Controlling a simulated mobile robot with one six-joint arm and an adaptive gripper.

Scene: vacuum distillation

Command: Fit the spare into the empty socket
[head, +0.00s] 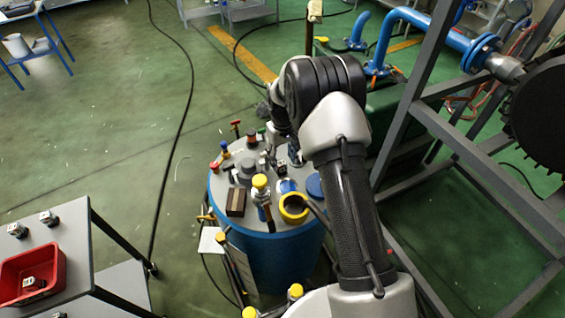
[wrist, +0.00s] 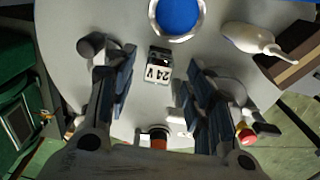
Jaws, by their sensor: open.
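In the wrist view a small block labelled "24 V" (wrist: 158,72), with a dark end and a white face, is on the grey round top (wrist: 215,25). My gripper (wrist: 160,88) is open, with one finger on each side of the block and a gap on both sides. I cannot tell how high the fingertips are above the top. In the head view the arm reaches over the blue drum (head: 270,258) and hides much of the gripper. Similar small blocks are on the side table, one (head: 48,217) near its edge and another (head: 17,230) to its left. No empty socket is clearly visible.
A red tray (head: 12,272) with a small block (head: 33,284) inside is on the side table (head: 75,245). A blue disc (wrist: 178,15), a white bulb-shaped piece (wrist: 248,38) and a brown block (wrist: 290,62) crowd the drum top. A grey frame (head: 405,90) stands right.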

